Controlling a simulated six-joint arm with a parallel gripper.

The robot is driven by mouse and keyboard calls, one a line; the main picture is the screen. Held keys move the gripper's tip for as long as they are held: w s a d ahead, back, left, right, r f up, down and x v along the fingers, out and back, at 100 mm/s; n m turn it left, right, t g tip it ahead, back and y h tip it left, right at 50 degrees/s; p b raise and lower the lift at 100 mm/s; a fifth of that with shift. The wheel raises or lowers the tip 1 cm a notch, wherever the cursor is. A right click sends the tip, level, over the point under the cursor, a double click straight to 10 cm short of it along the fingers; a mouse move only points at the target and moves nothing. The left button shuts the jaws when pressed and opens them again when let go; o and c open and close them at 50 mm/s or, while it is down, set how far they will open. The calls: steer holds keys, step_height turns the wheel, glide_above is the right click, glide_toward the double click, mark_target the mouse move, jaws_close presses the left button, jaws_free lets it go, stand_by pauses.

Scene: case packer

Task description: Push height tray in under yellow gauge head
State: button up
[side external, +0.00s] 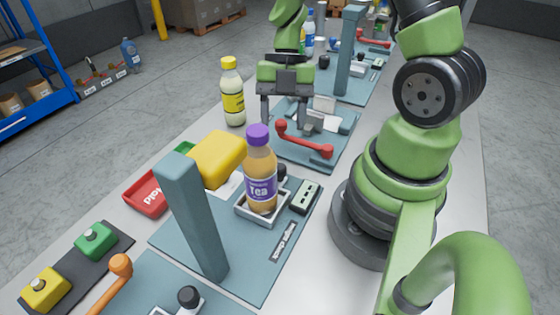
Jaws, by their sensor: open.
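The yellow gauge head (215,158) sits beside the top of a teal column (196,222) on a teal base plate. A small grey tray (242,212) lies on that plate, to the right of the column. An upright tea bottle (260,178) with a purple cap stands in the tray and hides part of it. A dark knob (281,171) shows behind the bottle. The tray and bottle appear to the right of the gauge head, not under it. My gripper (285,112) is open and points down, behind the tea bottle and apart from the tray. Nothing shows between its fingers.
A station with a red lever (304,140) lies under and beside my gripper. A pale bottle with a yellow label (231,92) stands to its left. A red tray (146,196), green button (95,240), yellow button (45,288) and orange lever (113,277) are at the left.

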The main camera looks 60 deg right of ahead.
mark_target(280, 165)
steer(key=x, duration=0.9)
steer(key=shift+c, duration=0.5)
